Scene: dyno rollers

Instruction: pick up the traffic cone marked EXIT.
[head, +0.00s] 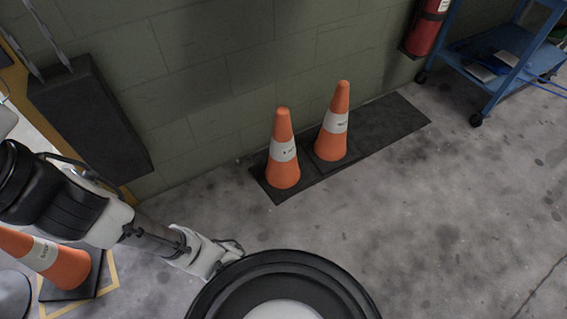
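Three orange traffic cones with white bands are in the head view. One cone (283,171) stands upright on a dark mat by the wall. A second cone (331,146) stands just right of it on the same mat. A third cone (68,267) is at the lower left, partly hidden behind my arm. All bands carry small dark lettering, too small to read, so I cannot tell which is marked EXIT. My gripper (232,249) is at the end of my arm, below and left of the two mat cones and apart from them. Its fingers are not clear.
The dark mat (393,122) has bare room to the right of the cones. A blue wheeled cart (490,103) and a red fire extinguisher (428,27) are at the upper right. A yellow floor outline (112,268) surrounds the third cone's base. The concrete floor at right is clear.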

